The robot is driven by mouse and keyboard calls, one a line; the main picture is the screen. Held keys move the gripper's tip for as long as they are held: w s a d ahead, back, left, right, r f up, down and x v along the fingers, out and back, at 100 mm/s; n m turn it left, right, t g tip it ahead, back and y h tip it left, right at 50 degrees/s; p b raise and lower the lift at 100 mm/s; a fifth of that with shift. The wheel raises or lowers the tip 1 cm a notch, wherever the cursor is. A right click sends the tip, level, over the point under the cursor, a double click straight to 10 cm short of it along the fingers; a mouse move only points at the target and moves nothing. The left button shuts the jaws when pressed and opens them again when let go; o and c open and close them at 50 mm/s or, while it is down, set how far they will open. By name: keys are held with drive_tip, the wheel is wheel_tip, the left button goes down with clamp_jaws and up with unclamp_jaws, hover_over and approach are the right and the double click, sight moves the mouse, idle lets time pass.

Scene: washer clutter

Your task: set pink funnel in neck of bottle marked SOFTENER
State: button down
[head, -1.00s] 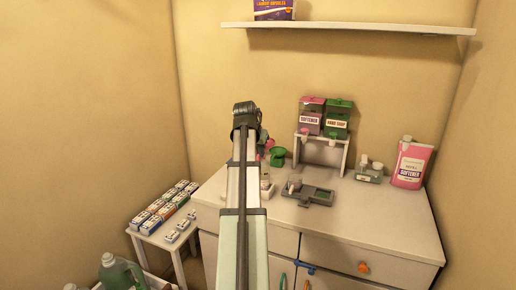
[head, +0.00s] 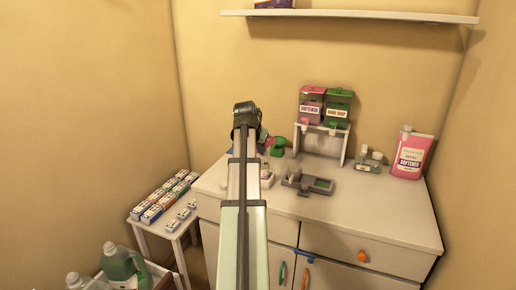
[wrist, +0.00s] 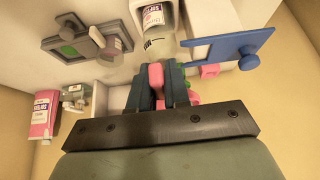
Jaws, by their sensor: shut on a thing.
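My gripper (wrist: 160,82) is shut on a pink piece, which I take to be the pink funnel (wrist: 155,76); only a small part shows between the dark fingers. A clear-white bottle with a labelled side (wrist: 153,18) lies just beyond the fingertips in the wrist view; I cannot read its label surely. I cannot tell whether funnel and bottle touch. In the head view my arm hides the gripper and most of that spot; a little pink (head: 269,141) shows beside the arm, and a small white bottle part (head: 266,174) shows below it.
A green funnel-like piece (head: 278,147) is close right of my arm. A grey tray (head: 318,186), a dispenser stand (head: 321,140) with pink and green boxes, small bottles (head: 370,161) and a pink SOFTENER jug (head: 411,154) stand rightward. The cabinet top's front right is clear.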

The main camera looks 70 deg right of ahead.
drive_tip(key=c, duration=1)
unclamp_jaws()
drive_tip(key=shift+r, duration=0.1)
drive_tip(key=v, duration=1.3)
drive_tip(key=shift+a+r, duration=0.25)
